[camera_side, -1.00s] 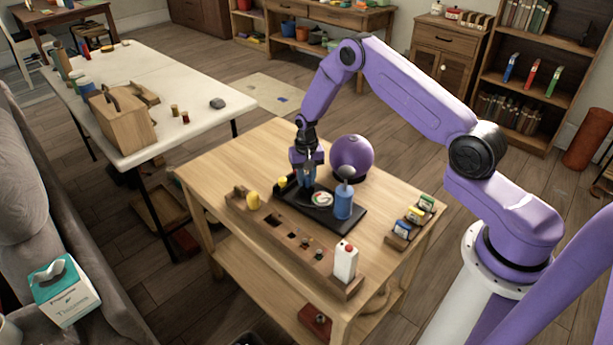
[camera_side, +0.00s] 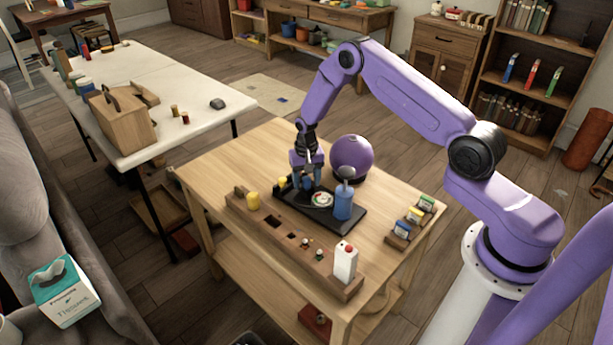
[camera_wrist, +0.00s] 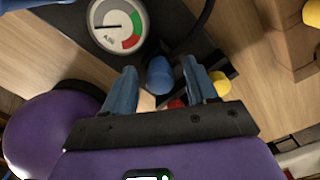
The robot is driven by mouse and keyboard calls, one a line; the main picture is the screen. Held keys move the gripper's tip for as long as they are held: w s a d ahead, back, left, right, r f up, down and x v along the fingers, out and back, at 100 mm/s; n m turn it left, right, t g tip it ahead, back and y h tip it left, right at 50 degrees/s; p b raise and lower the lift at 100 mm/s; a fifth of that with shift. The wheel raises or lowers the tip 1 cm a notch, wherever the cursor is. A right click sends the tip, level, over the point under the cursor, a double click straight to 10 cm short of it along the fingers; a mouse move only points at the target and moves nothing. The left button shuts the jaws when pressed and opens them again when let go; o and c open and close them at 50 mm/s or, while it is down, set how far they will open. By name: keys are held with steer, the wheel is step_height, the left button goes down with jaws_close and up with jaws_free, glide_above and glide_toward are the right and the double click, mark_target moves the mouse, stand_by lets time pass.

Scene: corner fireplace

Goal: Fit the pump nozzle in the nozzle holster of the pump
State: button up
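The pump has a black base (camera_side: 322,222), a round gauge (camera_side: 321,199) and an upright blue cylinder (camera_side: 343,203) at its right end. The gauge also shows at the top of the wrist view (camera_wrist: 120,24). My gripper (camera_side: 308,183) is low over the base, left of the gauge. In the wrist view its blue fingers stand apart, with a blue rounded piece (camera_wrist: 160,76) between them and gaps on both sides. This piece looks like the pump nozzle; its lower end and the holster are hidden, so I cannot tell its seating. A black hose (camera_wrist: 197,22) curves nearby.
A purple ball (camera_side: 351,155) sits on a stand behind the pump. A rack of small jars (camera_side: 402,232) is at right. The table's left part is clear.

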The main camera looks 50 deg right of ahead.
step_height(320, 180, up, 17)
steer(key=s+a+r+n, duration=0.4)
steer(key=s+a+r, duration=0.2)
steer(key=a, duration=0.3)
steer(key=s+a+r+n, duration=0.3)
steer(key=s+n, duration=0.2)
steer(key=s, duration=0.6)
steer(key=s+a+r+n, duration=0.3)
steer(key=s+n, duration=0.2)
steer(key=s, duration=0.5)
steer(key=s+d+n, duration=0.3)
steer(key=s+n, duration=0.2)
steer(key=s, duration=0.7)
steer(key=shift+s, duration=0.15)
